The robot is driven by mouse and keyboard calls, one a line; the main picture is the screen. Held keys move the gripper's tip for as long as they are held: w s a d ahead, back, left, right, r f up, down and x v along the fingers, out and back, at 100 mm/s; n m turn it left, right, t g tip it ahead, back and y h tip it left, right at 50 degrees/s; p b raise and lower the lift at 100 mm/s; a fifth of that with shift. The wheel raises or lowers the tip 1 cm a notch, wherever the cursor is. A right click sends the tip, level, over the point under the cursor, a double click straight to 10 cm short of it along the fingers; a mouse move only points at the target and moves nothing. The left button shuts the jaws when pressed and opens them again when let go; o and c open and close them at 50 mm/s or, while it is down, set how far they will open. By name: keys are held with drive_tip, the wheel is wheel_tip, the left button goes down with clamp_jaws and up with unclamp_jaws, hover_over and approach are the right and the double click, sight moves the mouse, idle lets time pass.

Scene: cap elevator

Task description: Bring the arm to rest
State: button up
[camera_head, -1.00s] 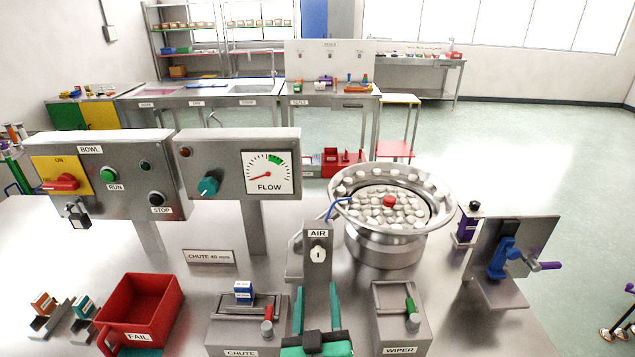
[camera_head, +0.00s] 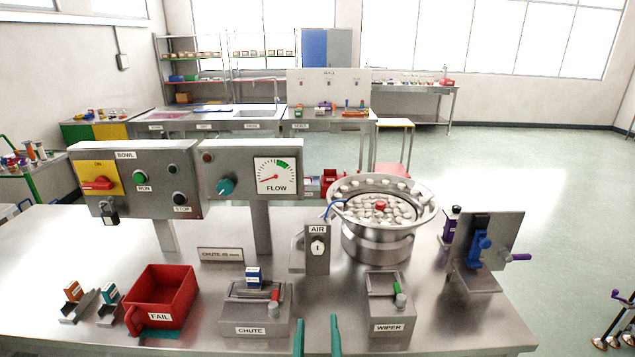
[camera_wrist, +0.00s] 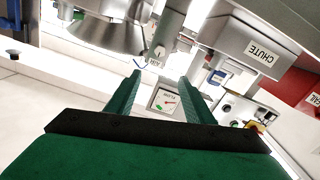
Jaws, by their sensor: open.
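My gripper (camera_head: 317,335) shows at the bottom middle of the head view as two teal fingers, apart and with nothing between them. It is in front of the table's near edge, between the CHUTE unit (camera_head: 254,310) and the WIPER unit (camera_head: 388,308). In the wrist view the green fingers of my gripper (camera_wrist: 163,92) point toward the FLOW gauge (camera_wrist: 166,101) in the distance. The rest of my arm is out of the head view.
The steel table (camera_head: 60,260) carries a red FAIL bin (camera_head: 165,298), an AIR post (camera_head: 317,250), a bowl feeder (camera_head: 378,243) with pale caps and one red cap, and a bracket with a blue clamp (camera_head: 480,250). Control panels (camera_head: 135,180) stand behind.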

drive_tip(key=s+f+m+g, duration=0.1)
drive_tip(key=s+f, duration=1.3)
drive_tip(key=s, duration=0.4)
drive_tip(key=s+f+m+g, duration=0.1)
drive_tip(key=s+f, duration=0.1)
drive_tip(key=s, duration=1.6)
drive_tip(key=shift+s+f+m+g, duration=0.3)
drive_tip(key=shift+s+f+m, duration=0.1)
drive_tip(key=shift+s, duration=0.1)
